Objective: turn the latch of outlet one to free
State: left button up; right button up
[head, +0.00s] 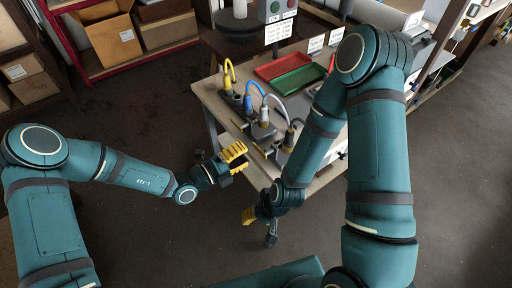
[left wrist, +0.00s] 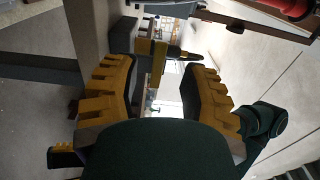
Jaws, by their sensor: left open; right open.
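A row of dark outlet boxes (head: 262,130) stands along the near left edge of the table, with yellow (head: 229,70), blue (head: 253,90) and grey (head: 288,137) plugs and cables. I cannot read which is outlet one. Thin yellow latch levers (head: 259,149) stick out toward the table's edge. My left gripper (head: 236,158) is open and empty, just off that edge. In the left wrist view its yellow fingers (left wrist: 158,88) stand apart, with a yellow-and-dark part (left wrist: 152,54) beyond them, not held. My right gripper (head: 258,224) is open, low in front of the table, partly hidden.
Red (head: 281,66) and green (head: 296,80) trays lie on the table (head: 213,98) behind the outlets. A box with green and red buttons (head: 276,10) stands at the back. Shelves with cardboard boxes (head: 114,40) are at the left. My right arm covers the table's right part.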

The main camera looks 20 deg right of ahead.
aim_at(255, 147)
pick_arm(q)
jog(key=shift+b+x, duration=0.35)
jog(key=shift+x, duration=2.2)
grip_shut()
